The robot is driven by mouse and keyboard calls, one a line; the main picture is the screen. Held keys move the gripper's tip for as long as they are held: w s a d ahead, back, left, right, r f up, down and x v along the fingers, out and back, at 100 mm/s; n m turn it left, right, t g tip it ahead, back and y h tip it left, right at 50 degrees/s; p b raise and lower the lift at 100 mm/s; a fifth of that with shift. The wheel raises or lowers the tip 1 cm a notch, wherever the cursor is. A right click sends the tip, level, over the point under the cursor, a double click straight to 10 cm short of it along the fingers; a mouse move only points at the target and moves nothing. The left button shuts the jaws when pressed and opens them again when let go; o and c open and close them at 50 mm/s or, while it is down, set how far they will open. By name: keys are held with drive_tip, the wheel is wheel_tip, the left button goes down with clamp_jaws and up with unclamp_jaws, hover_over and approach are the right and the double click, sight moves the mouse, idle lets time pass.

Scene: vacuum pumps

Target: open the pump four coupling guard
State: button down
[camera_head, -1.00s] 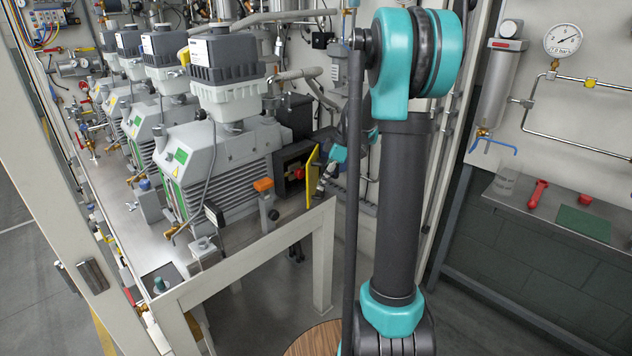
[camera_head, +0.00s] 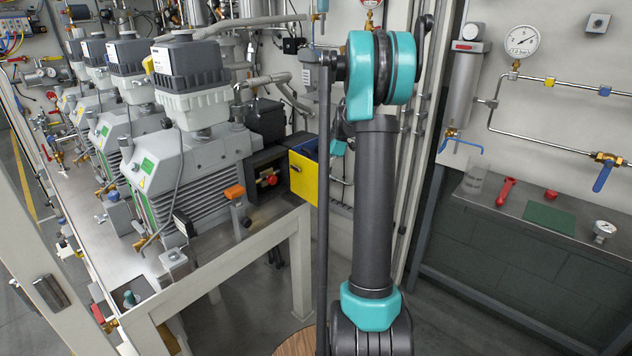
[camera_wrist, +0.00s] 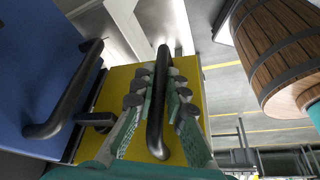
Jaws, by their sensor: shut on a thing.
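The coupling guard is a yellow panel (camera_head: 304,180) at the right end of the nearest pump (camera_head: 195,165). It stands swung out from a dark housing (camera_head: 268,182) with a red part inside, so the housing's opening shows. In the wrist view the yellow guard (camera_wrist: 103,88) carries a long black bar handle (camera_wrist: 158,135). My gripper (camera_wrist: 156,85) has its green-padded fingers on both sides of this handle and is shut on it. In the head view my arm and the guard hide the fingers.
A blue panel (camera_wrist: 40,60) with a black handle (camera_wrist: 65,112) is close at the left of the wrist view. A wooden barrel (camera_wrist: 280,50) stands at its right. A bench (camera_head: 480,200) with small tools is on the right in the head view.

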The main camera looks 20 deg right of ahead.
drive_tip(key=shift+w+d, duration=0.4)
drive_tip(key=shift+w, duration=0.35)
drive_tip(key=c, duration=1.6)
unclamp_jaws()
drive_tip(key=shift+o, duration=0.2)
drive_tip(key=v, duration=1.2)
drive_tip(key=shift+d, duration=0.15)
